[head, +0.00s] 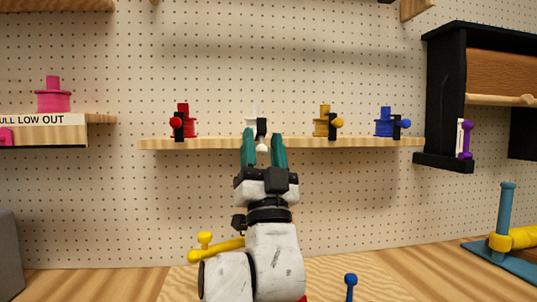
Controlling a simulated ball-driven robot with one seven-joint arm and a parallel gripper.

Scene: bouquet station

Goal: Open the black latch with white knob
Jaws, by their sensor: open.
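The black latch (261,126) with the white knob (262,147) is on the middle of the wooden wall shelf. A white spool-like part (253,121) shows behind it. My gripper (262,134) points up and away from me, with its two green fingers open. In the head view one finger is left of the latch and knob and the other is right of them. I cannot tell how far the fingertips are from the latch in depth, or whether they touch it. The fingers hide part of the shelf edge and the white part's lower side.
Similar latches with red (175,123), yellow (337,122) and blue (405,124) knobs sit along the same shelf (210,144). A black-framed wooden box (438,90) is at right. A blue post with a yellow piece (507,205) stands on the wooden table (100,285).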

